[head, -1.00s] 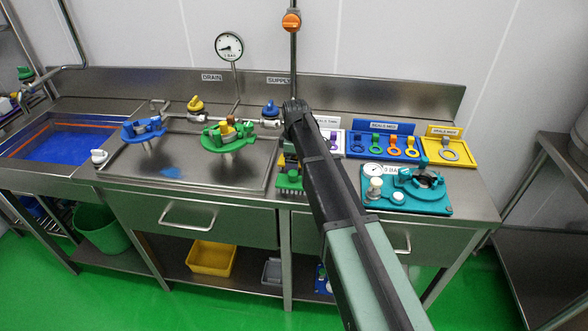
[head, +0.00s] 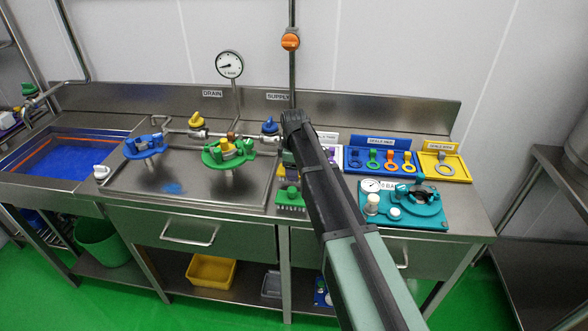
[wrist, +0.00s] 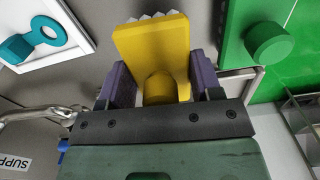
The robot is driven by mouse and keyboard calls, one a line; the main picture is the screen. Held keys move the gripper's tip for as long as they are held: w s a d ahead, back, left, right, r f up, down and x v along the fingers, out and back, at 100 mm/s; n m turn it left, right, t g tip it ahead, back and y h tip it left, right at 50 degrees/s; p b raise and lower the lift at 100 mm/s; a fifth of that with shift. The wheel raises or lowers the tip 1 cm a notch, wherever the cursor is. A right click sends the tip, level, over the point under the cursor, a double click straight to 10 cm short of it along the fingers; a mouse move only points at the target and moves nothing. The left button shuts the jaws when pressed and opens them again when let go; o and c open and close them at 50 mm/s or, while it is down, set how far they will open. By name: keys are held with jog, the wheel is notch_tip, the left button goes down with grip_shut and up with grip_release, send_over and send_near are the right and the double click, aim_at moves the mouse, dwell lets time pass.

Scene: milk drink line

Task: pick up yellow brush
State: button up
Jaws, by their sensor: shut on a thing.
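The yellow brush (wrist: 152,45) fills the upper middle of the wrist view, with its yellow block, rounded handle and a strip of pale bristles at its far edge. My gripper (wrist: 160,82) has its two purple fingers on either side of the brush's handle and is shut on it. In the head view, only a small yellow part of the brush (head: 281,171) shows beside my arm. My arm hides most of the gripper there. I cannot tell whether the bristles touch the counter.
A green brush (head: 290,196) stands close by on the counter; it also shows in the wrist view (wrist: 262,42). A teal plate with a gauge (head: 410,208) lies to the right. Blue (head: 381,165) and yellow (head: 443,173) seal trays are behind it. A valve-fitted metal tray (head: 190,190) lies left.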

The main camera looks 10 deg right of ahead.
notch_tip(320, 180, up, 17)
jog(key=p, duration=1.5)
jog(key=shift+r+p, duration=0.15)
jog(key=shift+p, duration=0.15)
